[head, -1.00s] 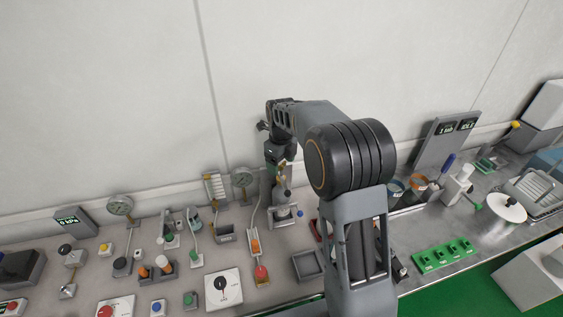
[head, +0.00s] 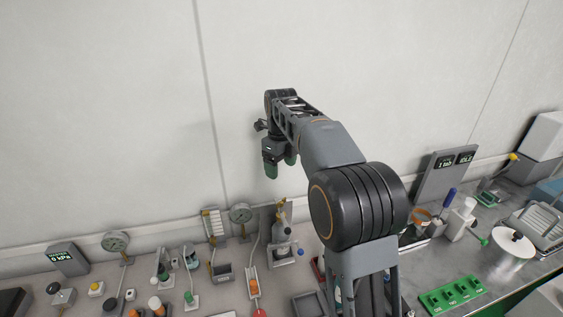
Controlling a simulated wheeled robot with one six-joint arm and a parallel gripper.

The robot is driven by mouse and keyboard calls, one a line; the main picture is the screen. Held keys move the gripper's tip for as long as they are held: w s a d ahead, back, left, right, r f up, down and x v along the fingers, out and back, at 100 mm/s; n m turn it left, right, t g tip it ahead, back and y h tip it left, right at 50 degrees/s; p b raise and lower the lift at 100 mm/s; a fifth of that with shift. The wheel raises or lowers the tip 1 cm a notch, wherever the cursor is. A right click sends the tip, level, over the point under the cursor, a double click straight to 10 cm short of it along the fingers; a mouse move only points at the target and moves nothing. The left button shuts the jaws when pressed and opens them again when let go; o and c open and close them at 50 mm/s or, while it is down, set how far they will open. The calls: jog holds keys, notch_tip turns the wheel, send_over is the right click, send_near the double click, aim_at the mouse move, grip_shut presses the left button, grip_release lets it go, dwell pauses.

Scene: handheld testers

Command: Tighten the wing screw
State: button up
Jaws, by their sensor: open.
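My gripper (head: 281,168) hangs near the middle of the head view, with green fingertips pointing down and apart. It is open, with nothing visible between the fingers. It is in front of the wall in the picture, above a small grey upright fixture (head: 282,248) on a light base plate. The fixture has a yellowish part near its top and a blue knob (head: 300,252) at its right side. I cannot make out a wing screw for certain at this size. My arm hides part of the bench to the right of the fixture.
Round gauges (head: 240,214) stand along the wall. A grey tray (head: 308,303) lies in front of the fixture, and several small testers crowd the bench to the left. A green board (head: 452,296) and a grey display panel (head: 447,172) are on the right.

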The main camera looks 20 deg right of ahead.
aim_at(281, 202)
jog(key=shift+r, duration=0.55)
notch_tip(281, 202, down, 14)
jog(key=m+p, duration=0.5)
jog(key=m, duration=3.1)
